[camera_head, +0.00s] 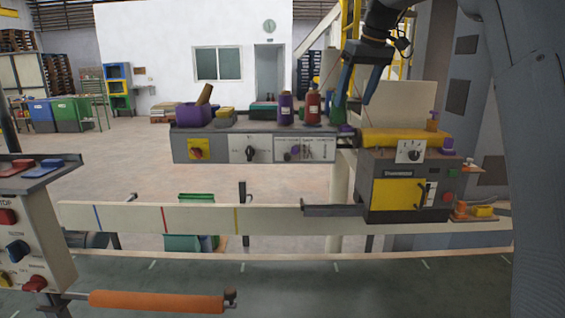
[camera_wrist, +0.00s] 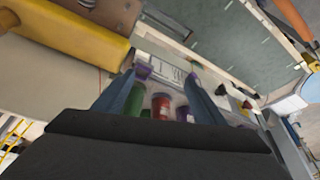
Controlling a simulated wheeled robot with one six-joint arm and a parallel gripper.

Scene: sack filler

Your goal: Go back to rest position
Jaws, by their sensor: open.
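My gripper (camera_head: 357,84) is at the upper right of the head view, with its two blue fingers apart and pointing down. It is above the right end of the grey control shelf, by the yellow-topped machine (camera_head: 398,190). In the wrist view the fingers of my gripper (camera_wrist: 165,88) are spread, with nothing held between them. Beyond them are a green bottle (camera_wrist: 122,128), a red bottle (camera_wrist: 161,106) and a purple bottle (camera_wrist: 184,113). In the head view the red bottle (camera_head: 313,106) and the purple bottle (camera_head: 285,108) stand upright on the shelf; the green one is partly behind a finger.
The control shelf (camera_head: 220,147) also carries a purple bin (camera_head: 193,114) and small items. A rail (camera_head: 130,217) runs across below it. A control box (camera_head: 30,230) with switches stands at the left, near an orange roller (camera_head: 155,301). Open floor (camera_head: 110,165) lies behind.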

